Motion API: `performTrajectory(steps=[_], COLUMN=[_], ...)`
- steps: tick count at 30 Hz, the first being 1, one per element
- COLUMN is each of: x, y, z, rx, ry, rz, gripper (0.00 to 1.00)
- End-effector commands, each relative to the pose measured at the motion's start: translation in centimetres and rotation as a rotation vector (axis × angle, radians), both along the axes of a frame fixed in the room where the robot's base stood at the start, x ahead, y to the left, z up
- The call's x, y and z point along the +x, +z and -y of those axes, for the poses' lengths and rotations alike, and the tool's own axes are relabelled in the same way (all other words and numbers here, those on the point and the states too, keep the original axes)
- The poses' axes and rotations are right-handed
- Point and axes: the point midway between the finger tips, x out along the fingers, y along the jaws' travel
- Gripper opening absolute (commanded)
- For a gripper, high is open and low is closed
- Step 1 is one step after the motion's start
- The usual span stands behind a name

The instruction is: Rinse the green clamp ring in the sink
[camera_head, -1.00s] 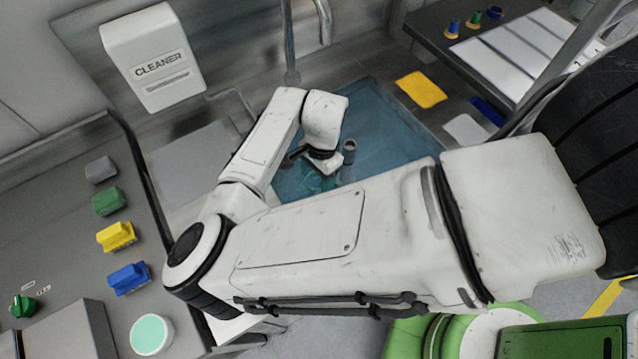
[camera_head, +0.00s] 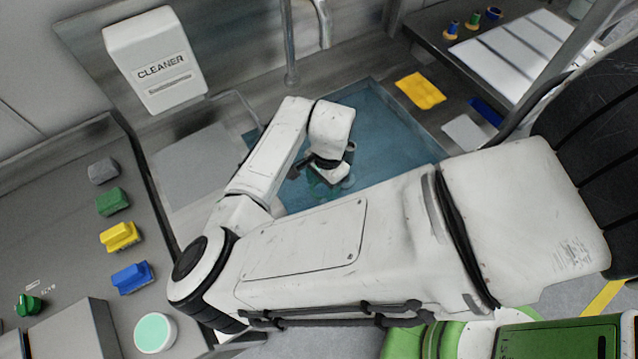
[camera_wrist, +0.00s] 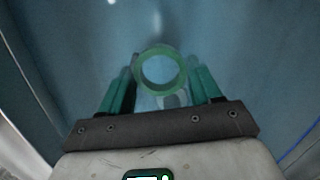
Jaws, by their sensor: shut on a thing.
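The green clamp ring (camera_wrist: 139,72) shows in the wrist view, held between the teal fingers of my gripper (camera_wrist: 162,80). My gripper is shut on it. Its round opening faces the wrist camera, and the blue sink floor shows through it. In the head view my gripper (camera_head: 318,184) is inside the blue sink basin (camera_head: 392,140), near its left part. The ring is too small and covered there to make out clearly. I cannot tell whether the ring touches the water or the basin floor.
A tap pipe (camera_head: 290,50) rises behind the sink. A cleaner dispenser (camera_head: 155,60) hangs at the back left. Coloured brushes (camera_head: 120,236) lie on the left counter. A yellow cloth (camera_head: 420,90) lies right of the sink.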

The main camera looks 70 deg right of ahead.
Motion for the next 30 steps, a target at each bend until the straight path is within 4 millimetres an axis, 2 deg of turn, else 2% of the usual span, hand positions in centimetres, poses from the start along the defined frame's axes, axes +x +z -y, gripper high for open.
performTrajectory(steps=[17, 30], x=[1.0, 1.0], y=[0.1, 2.6], z=[0.7, 0.7], rx=[0.000, 0.000], ry=[-0.001, -0.001], rz=[-0.001, 0.000], gripper=[0.31, 0.31])
